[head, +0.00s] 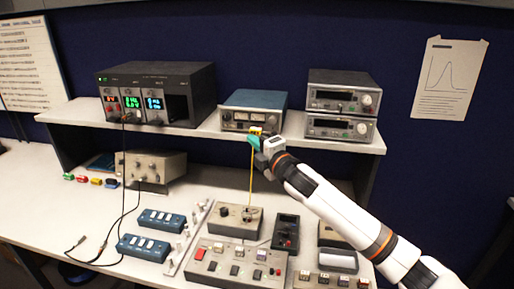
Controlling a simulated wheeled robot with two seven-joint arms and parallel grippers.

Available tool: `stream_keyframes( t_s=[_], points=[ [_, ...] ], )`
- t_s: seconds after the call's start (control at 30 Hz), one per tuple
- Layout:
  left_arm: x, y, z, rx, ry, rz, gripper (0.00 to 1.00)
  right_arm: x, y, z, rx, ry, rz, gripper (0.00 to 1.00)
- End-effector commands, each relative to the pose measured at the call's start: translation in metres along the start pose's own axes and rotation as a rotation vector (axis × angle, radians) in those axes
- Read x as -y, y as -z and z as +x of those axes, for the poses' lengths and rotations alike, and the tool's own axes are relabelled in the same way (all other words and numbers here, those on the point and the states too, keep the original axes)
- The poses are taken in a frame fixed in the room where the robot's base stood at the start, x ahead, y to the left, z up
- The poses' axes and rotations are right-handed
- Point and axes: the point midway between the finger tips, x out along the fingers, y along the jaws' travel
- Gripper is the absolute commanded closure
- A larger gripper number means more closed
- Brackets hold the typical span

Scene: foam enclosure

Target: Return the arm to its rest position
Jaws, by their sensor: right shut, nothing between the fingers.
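My right arm (345,215) comes in from the lower right and reaches up and left across the bench. My right gripper (256,140) is at the front edge of the shelf, just below the blue-topped instrument (253,111). It is shut, with nothing seen held in it. A small yellow piece (256,130) shows beside the fingertips. A yellow cable (251,180) hangs from there to a beige box (236,220) on the bench. Whether the fingers touch the cable cannot be told. My left gripper is not in view.
The shelf (220,134) also bears a black power unit (158,92) and two stacked grey instruments (343,103). Blue switch boxes (145,247), a control panel (238,262) and a black meter (286,233) crowd the bench below the arm. The bench's left part (40,205) is mostly clear.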

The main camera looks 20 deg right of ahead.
Motion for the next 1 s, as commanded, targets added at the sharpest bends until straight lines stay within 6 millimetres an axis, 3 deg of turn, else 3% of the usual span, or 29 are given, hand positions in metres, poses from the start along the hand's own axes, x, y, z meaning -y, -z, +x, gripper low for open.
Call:
stream_keyframes(
  t_s=[0.13,0.7,0.77,0.87,1.0],
  points=[
    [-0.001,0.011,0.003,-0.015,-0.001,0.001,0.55,0.001,0.0,-0.009,0.0,-0.001,0.0,1.0],
    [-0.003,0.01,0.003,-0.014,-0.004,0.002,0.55,-0.002,-0.003,-0.011,0.001,-0.008,0.01,1.0],
    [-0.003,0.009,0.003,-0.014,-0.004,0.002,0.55,-0.012,-0.009,-0.015,0.0,-0.029,0.039,1.0],
    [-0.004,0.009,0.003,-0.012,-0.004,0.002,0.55,-0.046,-0.029,-0.032,-0.015,-0.108,0.152,1.0],
    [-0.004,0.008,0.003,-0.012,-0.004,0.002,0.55,-0.115,-0.069,-0.081,-0.086,-0.298,0.416,1.0]
  ],
)
